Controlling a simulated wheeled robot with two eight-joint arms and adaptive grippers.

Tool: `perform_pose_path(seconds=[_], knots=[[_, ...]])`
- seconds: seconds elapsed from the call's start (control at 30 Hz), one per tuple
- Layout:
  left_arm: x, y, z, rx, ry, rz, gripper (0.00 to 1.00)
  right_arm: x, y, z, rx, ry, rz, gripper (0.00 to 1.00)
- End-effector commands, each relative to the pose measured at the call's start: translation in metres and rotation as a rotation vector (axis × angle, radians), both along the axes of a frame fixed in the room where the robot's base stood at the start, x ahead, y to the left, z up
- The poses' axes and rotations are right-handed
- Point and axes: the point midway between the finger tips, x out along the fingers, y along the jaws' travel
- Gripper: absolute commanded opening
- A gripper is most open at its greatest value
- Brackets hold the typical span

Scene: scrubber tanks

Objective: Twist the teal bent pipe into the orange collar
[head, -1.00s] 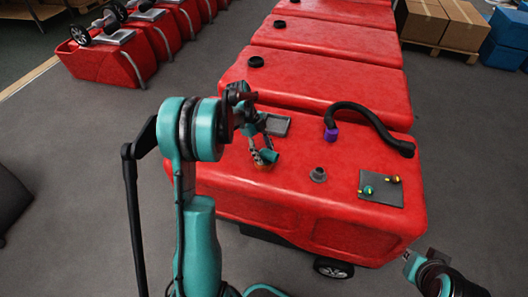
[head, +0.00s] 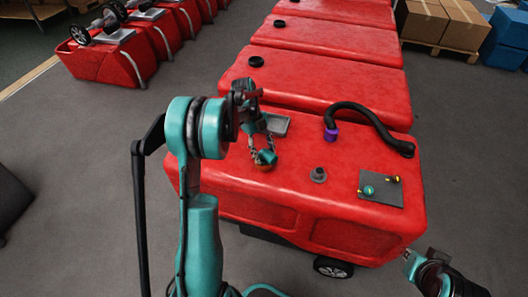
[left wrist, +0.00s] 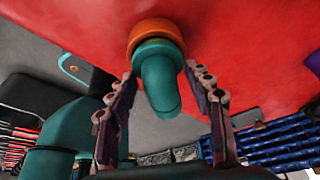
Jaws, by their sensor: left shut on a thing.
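The teal bent pipe (head: 267,157) sits at the orange collar (head: 264,167) on the near red tank's top. In the left wrist view the pipe (left wrist: 160,82) meets the orange collar (left wrist: 156,33), its bent end pointing toward the camera. I cannot tell how deep it is seated. My left gripper (head: 262,150) is shut on the pipe, with a finger on each side of it in the left wrist view (left wrist: 163,105). My right gripper (head: 410,262) is off the tank's near right corner, and its jaw state is unclear.
On the near tank (head: 235,195) are a grey fitting (head: 318,175), a black hose (head: 372,120) with a purple end (head: 331,134), a dark mat (head: 382,195) with small coloured parts, and a grey tray (head: 278,124). More red tanks stand behind.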

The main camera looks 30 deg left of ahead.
Motion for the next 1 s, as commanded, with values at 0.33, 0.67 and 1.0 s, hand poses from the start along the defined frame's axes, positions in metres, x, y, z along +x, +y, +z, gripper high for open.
perform_pose_path(seconds=[0.33, 0.67, 1.0], knots=[[0.0, 0.0, -0.005, 0.0, 0.0, 0.0, 0.21, 0.0, 0.0, -0.0034, 0.0, 0.0, 0.0, 0.0], [0.0, 0.0, -0.0082, 0.0, 0.0, 0.001, 0.16, 0.0, 0.0, -0.0055, 0.0, 0.0, 0.0, 0.0], [0.0001, 0.0001, -0.0078, 0.0, -0.001, 0.001, 0.75, 0.0, 0.0, -0.0053, 0.0, 0.0, 0.0, 0.0]])
